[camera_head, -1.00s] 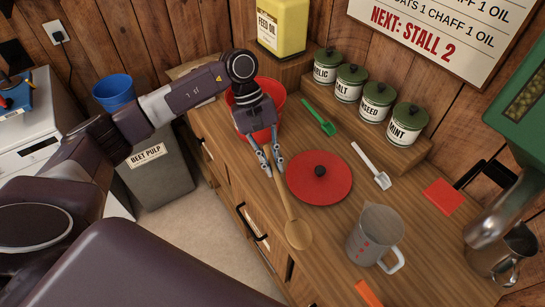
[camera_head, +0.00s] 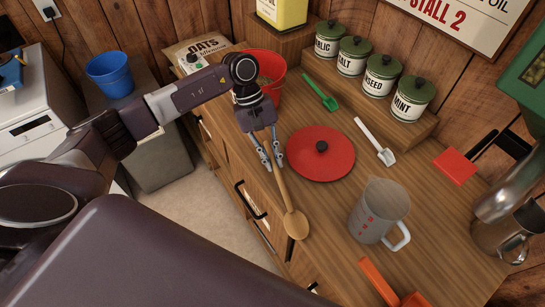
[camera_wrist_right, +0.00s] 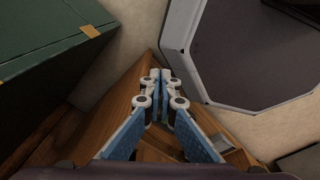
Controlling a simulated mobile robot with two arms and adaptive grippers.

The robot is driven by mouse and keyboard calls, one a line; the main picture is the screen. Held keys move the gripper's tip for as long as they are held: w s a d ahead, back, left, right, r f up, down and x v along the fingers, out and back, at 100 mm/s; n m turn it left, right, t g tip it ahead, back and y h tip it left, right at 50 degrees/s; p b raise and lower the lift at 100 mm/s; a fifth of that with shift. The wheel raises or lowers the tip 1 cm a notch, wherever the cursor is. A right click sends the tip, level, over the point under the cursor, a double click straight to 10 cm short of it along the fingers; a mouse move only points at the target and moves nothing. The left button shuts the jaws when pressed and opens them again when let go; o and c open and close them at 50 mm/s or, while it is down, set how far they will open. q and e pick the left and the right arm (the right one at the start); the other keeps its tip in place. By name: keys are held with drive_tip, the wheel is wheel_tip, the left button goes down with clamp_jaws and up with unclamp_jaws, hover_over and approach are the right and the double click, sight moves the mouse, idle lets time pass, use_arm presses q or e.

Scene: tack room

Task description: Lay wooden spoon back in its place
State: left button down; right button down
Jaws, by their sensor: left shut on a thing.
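The wooden spoon (camera_head: 292,215) slants in the head view, its bowl toward the counter's front edge and its handle running up to my left gripper (camera_head: 273,166). My left gripper is shut on the handle end and points down over the counter, beside the red lid (camera_head: 321,153). I cannot tell whether the bowl touches the wood. My right gripper (camera_wrist_right: 159,76) shows in the right wrist view with its fingertips together and nothing between them.
A measuring jug (camera_head: 377,212), white scoop (camera_head: 377,142), green scoop (camera_head: 319,92) and orange-red scoop (camera_head: 378,284) lie around the counter. A red bucket (camera_head: 268,67) stands behind my left gripper. Several jars (camera_head: 382,75) line a back shelf. A metal pitcher (camera_head: 515,235) is at right.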

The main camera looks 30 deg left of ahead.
use_arm(q)
drive_tip(key=shift+f, duration=0.25)
drive_tip(key=c, duration=1.9)
unclamp_jaws()
drive_tip(key=v, duration=1.2)
